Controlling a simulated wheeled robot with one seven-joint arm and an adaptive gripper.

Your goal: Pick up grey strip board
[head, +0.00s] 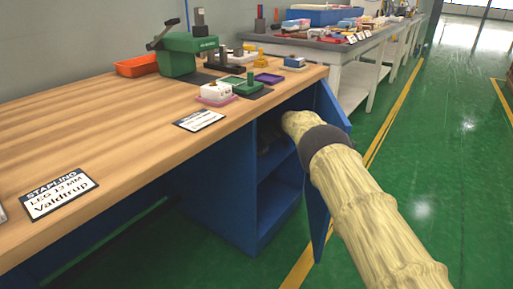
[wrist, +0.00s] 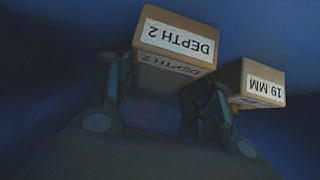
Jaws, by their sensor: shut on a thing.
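In the wrist view my gripper (wrist: 158,95) is inside a dark blue space, its two fingers apart with something between them. A dim, flat grey-blue piece (wrist: 152,116) lies between the fingers; it looks like the grey strip board, but its edges are lost in shadow. In the head view my arm reaches into the open blue cabinet under the wooden bench, and my gripper is hidden there.
A smaller tan block (wrist: 250,68) labelled "19 MM" is beside the right finger. The cabinet's open door (head: 327,120) stands close to my arm. The wooden bench top (head: 100,125) is above, with a green press (head: 185,52) on it. Green floor at the right is clear.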

